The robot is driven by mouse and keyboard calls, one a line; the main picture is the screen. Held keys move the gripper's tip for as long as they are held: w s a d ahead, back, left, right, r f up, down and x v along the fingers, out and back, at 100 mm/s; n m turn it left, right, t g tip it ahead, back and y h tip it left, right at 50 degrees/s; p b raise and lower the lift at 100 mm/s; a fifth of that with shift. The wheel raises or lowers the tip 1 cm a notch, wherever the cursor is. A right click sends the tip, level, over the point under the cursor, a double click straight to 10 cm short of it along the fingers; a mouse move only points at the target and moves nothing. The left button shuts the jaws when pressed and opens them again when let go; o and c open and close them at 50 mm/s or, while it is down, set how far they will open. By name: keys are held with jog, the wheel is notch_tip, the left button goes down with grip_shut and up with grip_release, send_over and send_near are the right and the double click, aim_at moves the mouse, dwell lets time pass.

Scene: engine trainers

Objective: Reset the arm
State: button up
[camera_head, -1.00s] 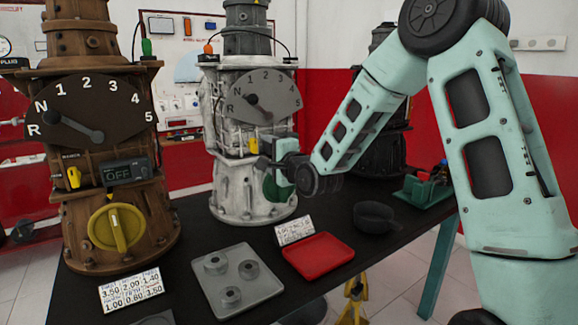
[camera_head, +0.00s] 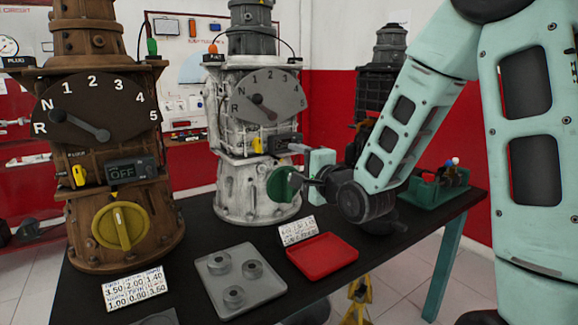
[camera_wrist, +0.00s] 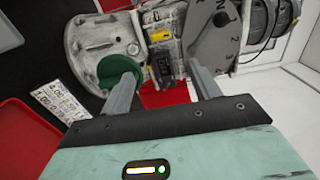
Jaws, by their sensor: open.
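My gripper (camera_head: 297,163) is open and empty at the end of my teal arm, in front of the lower right side of the white engine (camera_head: 238,188). Its two fingers, midpoint in the wrist view (camera_wrist: 161,70), point toward that engine. The engine's green knob (camera_head: 284,184) is close to the gripper. In the wrist view one finger overlaps the green knob (camera_wrist: 113,67); I cannot tell whether they touch. The white engine's grey dial (camera_head: 277,98) is above the gripper.
A brown engine (camera_head: 90,225) with a yellow knob (camera_head: 119,226) stands at left. A grey tray (camera_head: 262,295) with rings, a red tray (camera_head: 322,258) and number cards (camera_head: 136,289) lie on the black table (camera_head: 195,215). A green fixture (camera_head: 432,192) and dark engine (camera_head: 372,80) are at right.

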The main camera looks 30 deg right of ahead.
jog(key=s+a+f+n+g+y+p, duration=0.1)
jog(key=s+a+f+n+g+p, duration=0.15)
jog(key=s+a+n+g, duration=0.4)
jog(key=s+a+f+n+g+y+p, duration=0.1)
jog(key=s+a+n+g+y+p, duration=0.2)
jog(key=a+n, duration=0.6)
jog(key=s+a+r+n+g+h+p, duration=0.1)
jog(key=s+a+n+g+h+p, duration=0.1)
jog(key=s, duration=0.9)
jog(key=s+a+r+n+g+h+p, duration=0.1)
jog(key=s+a+n+g+h+p, duration=0.1)
jog(key=s+n+g, duration=0.4)
jog(key=s+a+n+p, duration=0.1)
jog(key=s+a+n, duration=0.1)
jog(key=s, duration=0.2)
jog(key=shift+s+a, duration=0.2)
jog(key=shift+s, duration=0.2)
jog(key=shift+g, duration=0.25)
